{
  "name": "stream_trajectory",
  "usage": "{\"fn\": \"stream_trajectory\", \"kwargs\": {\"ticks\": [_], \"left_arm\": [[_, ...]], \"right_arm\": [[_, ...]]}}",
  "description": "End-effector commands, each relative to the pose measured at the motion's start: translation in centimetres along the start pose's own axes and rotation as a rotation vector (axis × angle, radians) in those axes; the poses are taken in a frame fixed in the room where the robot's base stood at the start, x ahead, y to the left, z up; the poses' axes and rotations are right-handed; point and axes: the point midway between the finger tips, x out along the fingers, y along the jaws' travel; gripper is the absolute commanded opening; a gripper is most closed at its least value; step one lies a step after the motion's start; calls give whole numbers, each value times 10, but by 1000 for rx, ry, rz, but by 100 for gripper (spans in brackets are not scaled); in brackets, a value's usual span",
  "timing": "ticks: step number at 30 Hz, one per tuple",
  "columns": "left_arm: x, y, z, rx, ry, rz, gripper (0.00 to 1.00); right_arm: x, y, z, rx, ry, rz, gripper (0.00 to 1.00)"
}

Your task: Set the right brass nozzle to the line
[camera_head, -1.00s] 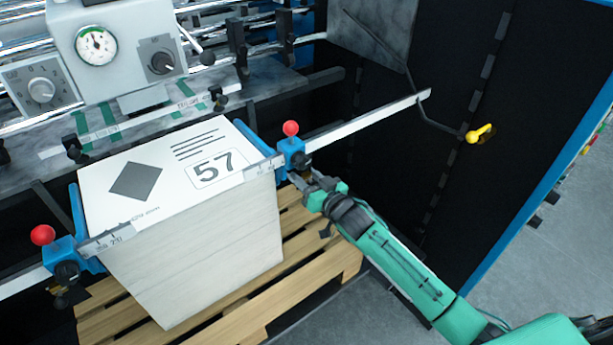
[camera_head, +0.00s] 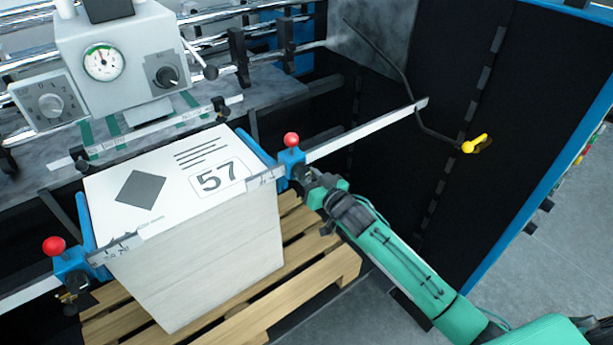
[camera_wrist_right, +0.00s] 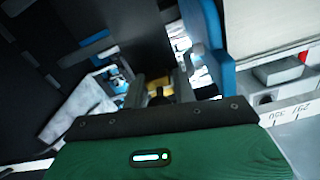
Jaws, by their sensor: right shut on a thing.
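The right brass nozzle sits low on the right blue side-guide block (camera_head: 291,158), which has a red knob; my gripper mostly hides it in the head view. A brass-yellow patch of it (camera_wrist_right: 184,89) shows between the fingers in the wrist view. My right gripper (camera_head: 303,176) is at that block, its fingers shut on the nozzle. The gripper also shows in the wrist view (camera_wrist_right: 161,92). A ruler scale (camera_wrist_right: 290,112) runs on the rail there; its fine marks and the line cannot be read. My left gripper is not in view.
A paper stack (camera_head: 200,245) marked 57 stands on a wooden pallet (camera_head: 330,262) beside my right arm. The left blue block (camera_head: 72,265) is at its other side. Grey floor lies at the lower right.

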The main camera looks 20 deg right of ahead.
Motion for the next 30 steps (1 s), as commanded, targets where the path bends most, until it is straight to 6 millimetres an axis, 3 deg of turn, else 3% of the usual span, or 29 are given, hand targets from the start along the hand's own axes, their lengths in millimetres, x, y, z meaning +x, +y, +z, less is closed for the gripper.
{"fn": "stream_trajectory", "kwargs": {"ticks": [6,7,9,20,23,30], "left_arm": [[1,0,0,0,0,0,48],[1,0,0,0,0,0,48],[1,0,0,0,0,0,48],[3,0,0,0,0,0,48],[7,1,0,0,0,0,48],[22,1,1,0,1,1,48]], "right_arm": [[0,0,1,3,2,-1,0],[0,0,1,3,2,-1,29],[0,0,1,3,1,-1,42],[-4,0,3,2,0,0,42],[-14,1,4,2,-1,0,42],[-59,0,6,2,-2,-1,42]]}}
